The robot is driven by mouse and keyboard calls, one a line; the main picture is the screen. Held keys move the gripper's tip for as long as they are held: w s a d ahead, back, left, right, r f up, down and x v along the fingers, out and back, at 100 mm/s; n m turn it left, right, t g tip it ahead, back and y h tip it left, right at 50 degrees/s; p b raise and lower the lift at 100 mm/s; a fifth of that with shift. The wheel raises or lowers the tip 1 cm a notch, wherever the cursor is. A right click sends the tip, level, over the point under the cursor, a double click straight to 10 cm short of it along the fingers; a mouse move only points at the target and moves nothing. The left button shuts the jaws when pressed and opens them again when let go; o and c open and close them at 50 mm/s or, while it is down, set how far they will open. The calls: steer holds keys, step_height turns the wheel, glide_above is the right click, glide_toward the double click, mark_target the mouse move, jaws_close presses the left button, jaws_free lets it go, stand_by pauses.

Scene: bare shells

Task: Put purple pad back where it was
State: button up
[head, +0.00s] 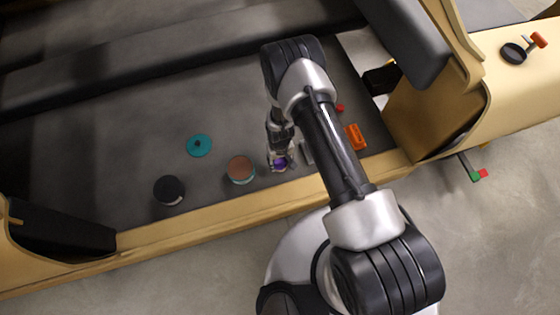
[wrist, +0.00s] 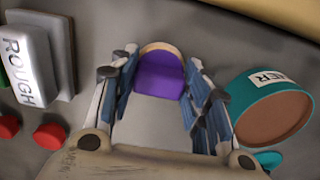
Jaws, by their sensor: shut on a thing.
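The purple pad (wrist: 160,76) is between the fingers of my gripper (wrist: 161,68) in the wrist view, with a tan rounded edge behind it. My gripper is shut on it. In the head view my gripper (head: 281,161) is low over the dark grey surface, near its front edge, and a little of the purple pad (head: 280,164) shows between the fingers. I cannot tell whether the pad touches the surface.
A teal tub (wrist: 270,108) with a brown top is close on the right in the wrist view. A grey-white block marked ROUGH (wrist: 35,60) and red knobs (wrist: 50,136) are on the left. The head view shows a teal disc (head: 199,146), dark-topped puck (head: 169,190) and orange block (head: 356,137).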

steer(key=o, duration=1)
step_height(320, 180, up, 12)
steer(key=r+p, duration=0.1)
steer(key=p, duration=0.2)
step_height(320, 180, up, 15)
steer(key=t, duration=0.1)
glide_above(280, 161)
steer(key=w+d, duration=0.2)
steer(key=w, duration=0.2)
steer(key=s+d+r+m+t, duration=0.1)
steer(key=s+d+r, duration=0.15)
steer(key=r, duration=1.15)
steer(key=s+d+r+m+t, duration=0.1)
steer(key=s+d+r, duration=0.2)
steer(key=s+r, duration=0.3)
steer(key=s+d+r, duration=0.3)
steer(key=r, duration=0.5)
steer(key=shift+m+t, duration=0.6)
steer(key=shift+t, duration=0.2)
steer(key=s+r, duration=0.1)
steer(key=s, duration=0.3)
steer(key=s+d+r, duration=0.1)
steer(key=s+r, duration=0.1)
steer(key=s, duration=0.2)
steer(key=s+d+r, duration=0.1)
steer(key=s, duration=0.3)
steer(key=shift+r, duration=0.15)
